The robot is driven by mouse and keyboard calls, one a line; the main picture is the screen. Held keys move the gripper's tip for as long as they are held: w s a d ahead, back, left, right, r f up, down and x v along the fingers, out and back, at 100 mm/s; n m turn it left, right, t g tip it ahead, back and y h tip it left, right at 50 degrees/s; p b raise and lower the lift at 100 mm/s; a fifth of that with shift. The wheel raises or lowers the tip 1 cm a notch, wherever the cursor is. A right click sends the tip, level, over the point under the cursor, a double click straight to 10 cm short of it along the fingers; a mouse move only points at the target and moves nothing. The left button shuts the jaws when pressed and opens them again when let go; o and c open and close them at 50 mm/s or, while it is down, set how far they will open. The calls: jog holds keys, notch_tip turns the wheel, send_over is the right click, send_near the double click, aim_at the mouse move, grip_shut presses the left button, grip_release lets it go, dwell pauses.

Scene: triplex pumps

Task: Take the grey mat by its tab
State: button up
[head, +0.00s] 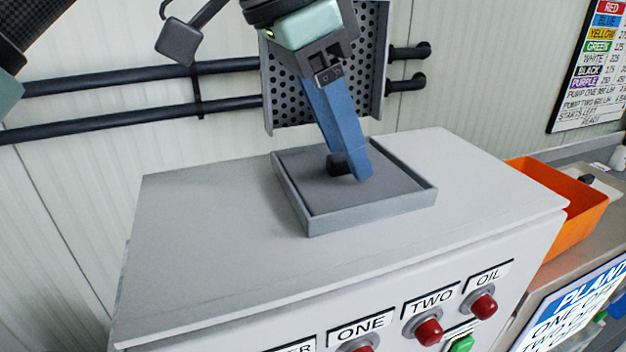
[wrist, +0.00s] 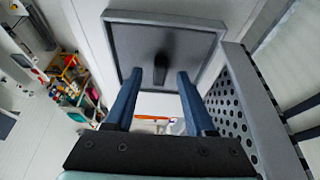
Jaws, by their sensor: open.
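The grey mat (head: 318,190) lies flat inside a shallow grey tray (head: 372,218) on top of a light grey cabinet. A small dark upright tab (head: 337,164) stands up from the mat; it also shows in the wrist view (wrist: 161,68). My gripper (head: 358,174) has blue fingers and reaches down over the tray from above. In the wrist view my gripper (wrist: 158,76) is open, with one finger on each side of the tab and visible gaps between. One finger partly hides the mat in the head view.
The cabinet top (head: 215,225) is clear around the tray. A perforated metal panel (head: 290,85) stands close behind it, with black pipes (head: 120,78) along the wall. An orange bin (head: 560,205) sits to the right. Red buttons (head: 429,331) are on the cabinet front.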

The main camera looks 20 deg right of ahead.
jog(key=shift+s+d, duration=0.1)
jog(key=shift+c, duration=0.3)
jog(key=shift+f, duration=0.1)
grip_shut()
